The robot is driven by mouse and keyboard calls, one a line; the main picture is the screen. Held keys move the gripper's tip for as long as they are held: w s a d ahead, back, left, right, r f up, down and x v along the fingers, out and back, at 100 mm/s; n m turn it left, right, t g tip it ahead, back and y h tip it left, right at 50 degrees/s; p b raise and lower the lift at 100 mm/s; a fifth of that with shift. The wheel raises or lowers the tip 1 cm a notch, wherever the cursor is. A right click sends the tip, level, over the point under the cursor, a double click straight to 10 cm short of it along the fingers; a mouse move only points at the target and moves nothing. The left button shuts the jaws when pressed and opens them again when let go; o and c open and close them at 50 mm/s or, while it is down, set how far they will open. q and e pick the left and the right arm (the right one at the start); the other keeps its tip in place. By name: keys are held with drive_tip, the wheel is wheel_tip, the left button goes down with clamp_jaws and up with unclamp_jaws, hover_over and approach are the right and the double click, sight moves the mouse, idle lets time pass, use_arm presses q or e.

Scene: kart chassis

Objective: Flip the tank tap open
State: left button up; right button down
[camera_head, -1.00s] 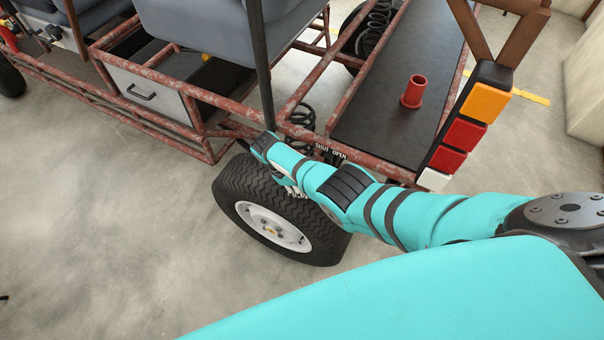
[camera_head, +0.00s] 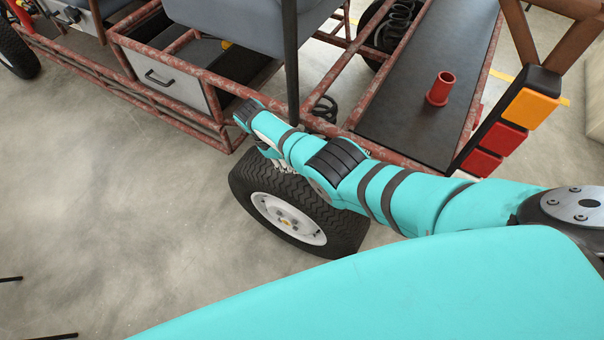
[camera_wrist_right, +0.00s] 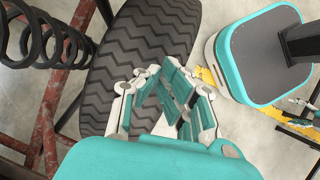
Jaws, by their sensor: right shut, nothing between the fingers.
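The tank tap cannot be made out in either view; my right arm hides part of the kart's rear frame rail. My right gripper (camera_head: 277,160) hangs below the arm's far end, in front of the rear wheel (camera_head: 290,222) and below the red frame tube, partly hidden by the arm. In the right wrist view, the gripper's (camera_wrist_right: 163,72) teal and white fingers come together at the tips, shut and empty, with the tyre (camera_wrist_right: 140,48) just behind them. My left gripper is not in view.
The rusty red tube frame (camera_head: 190,98) carries a grey drawer box (camera_head: 165,85) and a dark rear deck (camera_head: 415,105) with a red cylinder (camera_head: 440,88). A tail-light bar (camera_head: 505,130) stands at the right. A coil spring (camera_wrist_right: 45,40) is beside the tyre.

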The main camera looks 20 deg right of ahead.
drive_tip(key=shift+w+a+r, duration=0.4)
drive_tip(key=shift+a+r, duration=0.05)
drive_tip(key=shift+r, duration=0.2)
drive_tip(key=shift+f, duration=0.1)
